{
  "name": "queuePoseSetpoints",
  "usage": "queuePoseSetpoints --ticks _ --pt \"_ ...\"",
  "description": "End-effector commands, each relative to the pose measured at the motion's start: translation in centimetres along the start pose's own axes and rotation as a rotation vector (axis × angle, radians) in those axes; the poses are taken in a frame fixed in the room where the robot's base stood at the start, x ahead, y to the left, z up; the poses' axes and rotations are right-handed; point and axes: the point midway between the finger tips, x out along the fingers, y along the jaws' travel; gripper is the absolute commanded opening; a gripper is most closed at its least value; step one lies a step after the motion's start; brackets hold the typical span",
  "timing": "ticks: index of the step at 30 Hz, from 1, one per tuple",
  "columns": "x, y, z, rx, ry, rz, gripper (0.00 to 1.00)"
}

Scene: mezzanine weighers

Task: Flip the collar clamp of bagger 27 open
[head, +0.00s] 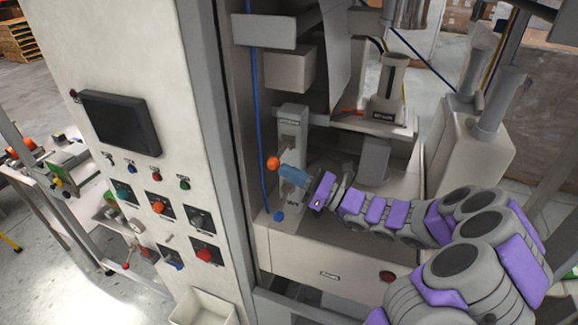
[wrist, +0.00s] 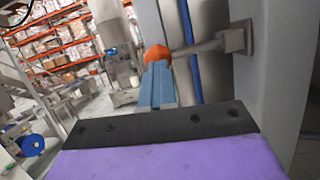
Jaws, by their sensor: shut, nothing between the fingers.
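An orange ball knob (head: 273,163) sits in front of an upright grey plate (head: 291,128) inside the machine bay. In the wrist view the orange knob (wrist: 157,53) is on the end of a grey rod (wrist: 195,47), which runs right to a bracket (wrist: 236,38). This looks like the clamp lever, but no readable label confirms bagger 27. My gripper (head: 283,170) has its blue fingers shut and empty, with the tips right at the knob. In the wrist view my gripper (wrist: 158,70) ends just below the knob; whether they touch is unclear.
A white control cabinet (head: 150,200) with a dark screen (head: 120,122) and several knobs stands left of the bay. A blue hose (head: 257,110) runs down beside the plate. A grey spout assembly (head: 388,95) stands to the right.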

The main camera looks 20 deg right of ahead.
Motion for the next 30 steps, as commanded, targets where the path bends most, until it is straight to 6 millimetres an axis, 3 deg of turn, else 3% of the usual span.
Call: queuePoseSetpoints --ticks 6,30 --pt "0.1 0.0 1.9 0.15 0.001 -0.039 0.0" --pt "1.1 0.4 4.2 0.143 0.005 -0.036 0.0"
